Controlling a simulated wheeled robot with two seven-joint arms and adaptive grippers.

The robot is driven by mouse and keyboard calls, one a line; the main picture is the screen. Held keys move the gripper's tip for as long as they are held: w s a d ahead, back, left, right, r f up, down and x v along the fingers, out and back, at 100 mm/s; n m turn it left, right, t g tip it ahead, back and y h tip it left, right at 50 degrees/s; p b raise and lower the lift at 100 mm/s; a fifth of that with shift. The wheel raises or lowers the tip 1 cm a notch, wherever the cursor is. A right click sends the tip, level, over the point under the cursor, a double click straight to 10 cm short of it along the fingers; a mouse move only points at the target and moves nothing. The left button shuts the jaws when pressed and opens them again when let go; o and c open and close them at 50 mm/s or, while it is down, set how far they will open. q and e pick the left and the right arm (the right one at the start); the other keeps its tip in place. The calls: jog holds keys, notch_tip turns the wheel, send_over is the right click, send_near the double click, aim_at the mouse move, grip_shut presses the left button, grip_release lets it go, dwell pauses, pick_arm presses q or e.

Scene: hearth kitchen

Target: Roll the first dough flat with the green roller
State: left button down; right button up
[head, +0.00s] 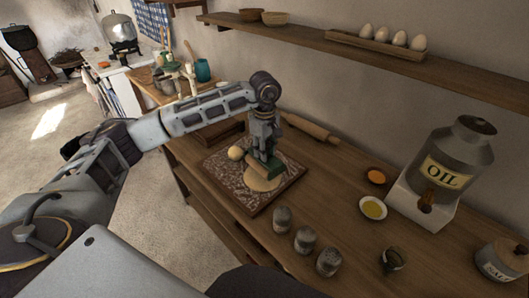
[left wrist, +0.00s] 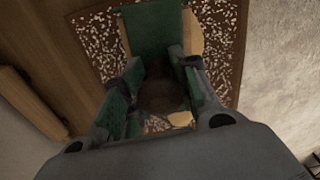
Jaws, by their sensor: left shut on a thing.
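My left gripper (head: 264,146) points down over the speckled board (head: 217,181) and is shut on the green roller (head: 265,165). In the left wrist view the roller's green part (left wrist: 155,28) lies beyond the fingers, and a dark round handle (left wrist: 163,93) sits between them. The roller rests on or just above a flat, pale dough (head: 264,184); contact is hard to tell. Dough edges show beside the roller in the left wrist view (left wrist: 191,38). A round dough ball (head: 236,153) sits on the board left of the roller. My right gripper is not in view.
A wooden rolling pin (head: 312,128) lies behind the board. Several grey shakers (head: 304,240) stand in front. An oil dispenser (head: 446,165), a yellow-filled dish (head: 373,208) and an orange-filled bowl (head: 376,176) are at right. A shelf (head: 310,40) with eggs runs above.

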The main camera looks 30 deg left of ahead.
pick_arm(q)
notch_tip(320, 180, up, 2)
jog(key=shift+p, duration=0.35)
jog(key=shift+r, duration=0.35)
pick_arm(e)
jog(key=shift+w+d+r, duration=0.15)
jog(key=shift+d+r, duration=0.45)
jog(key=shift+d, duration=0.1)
